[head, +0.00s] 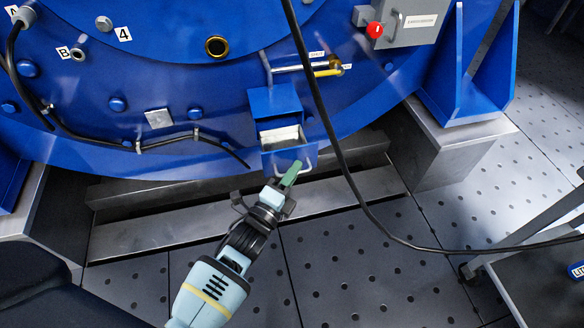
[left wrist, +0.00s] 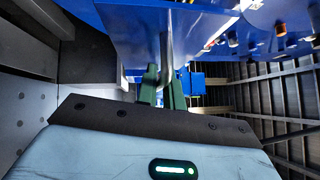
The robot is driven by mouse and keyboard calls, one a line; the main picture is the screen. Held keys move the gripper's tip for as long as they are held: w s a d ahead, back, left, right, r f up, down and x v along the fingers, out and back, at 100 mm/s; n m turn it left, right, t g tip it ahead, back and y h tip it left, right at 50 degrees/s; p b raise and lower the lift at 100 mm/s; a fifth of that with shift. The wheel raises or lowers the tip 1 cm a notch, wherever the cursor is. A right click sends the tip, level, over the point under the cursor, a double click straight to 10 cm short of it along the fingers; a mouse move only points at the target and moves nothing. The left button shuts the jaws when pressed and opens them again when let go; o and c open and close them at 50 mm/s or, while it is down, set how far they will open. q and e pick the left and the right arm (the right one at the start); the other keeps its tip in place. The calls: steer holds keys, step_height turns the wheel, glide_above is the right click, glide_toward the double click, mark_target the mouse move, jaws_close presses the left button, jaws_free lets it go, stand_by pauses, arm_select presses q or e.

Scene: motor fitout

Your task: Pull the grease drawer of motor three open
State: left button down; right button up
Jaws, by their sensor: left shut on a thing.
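The grease drawer (head: 276,157) is a blue box front under a blue housing (head: 275,101) low on the big blue motor (head: 210,110). It stands partly out, and pale contents (head: 281,135) show inside its open top. A metal bar handle (head: 311,160) is on its front. My left gripper (head: 291,173) reaches up from below, with green fingers shut on the handle. In the left wrist view the handle (left wrist: 167,45) runs down between the two fingers (left wrist: 164,92). The fingers hide part of the handle. My right gripper is not in view.
A black cable (head: 340,165) hangs just right of the drawer. A grey box with a red button (head: 375,29) is at upper right. A steel base rail (head: 150,235) lies below the drawer. A cart (head: 535,260) stands at right. The perforated floor (head: 390,270) in front is mostly clear.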

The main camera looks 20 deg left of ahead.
arm_select(q)
steer(key=c, duration=1.5)
jaws_free()
steer(key=shift+c, duration=0.2)
steer(key=p+v, duration=0.2)
steer(key=v, duration=0.5)
steer(key=shift+s, duration=0.35)
steer(key=shift+a, duration=0.15)
